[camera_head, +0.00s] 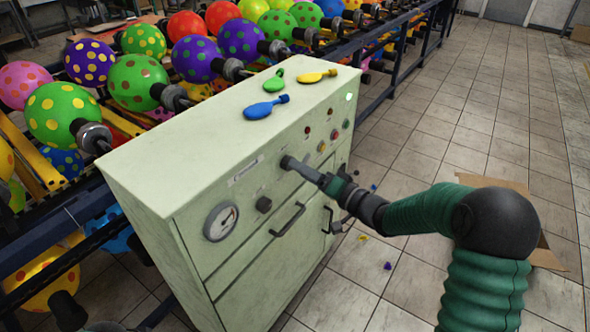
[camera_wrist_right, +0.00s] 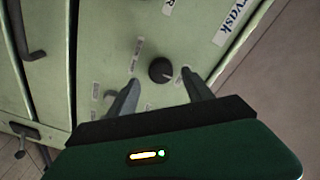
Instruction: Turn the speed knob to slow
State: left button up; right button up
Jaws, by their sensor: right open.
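A dark round knob (camera_wrist_right: 161,70) is on the pale green panel in the right wrist view, with small printed labels around it that are too blurred to read. My right gripper (camera_wrist_right: 158,84) is open, with one finger on each side of the knob. I cannot tell whether the fingers touch it. In the head view my right gripper (camera_head: 287,162) is at the cabinet front, below the upper edge, and hides the panel behind its tips. Another black knob (camera_head: 264,204) sits lower left of it. My left gripper is not in view.
The pale green cabinet (camera_head: 185,165) has a gauge (camera_head: 221,222), a drawer handle (camera_head: 288,219) and small coloured buttons (camera_head: 322,146). Blue (camera_head: 259,109), green (camera_head: 274,85) and yellow (camera_head: 312,77) flat balloons lie on top. Dotted balloons on a rack stand behind.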

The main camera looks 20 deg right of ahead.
jog(key=x, duration=0.3)
jog(key=shift+w+a, duration=0.1)
jog(key=shift+a, duration=0.1)
jog(key=shift+d, duration=0.15)
jog(key=c, duration=0.8)
grip_shut()
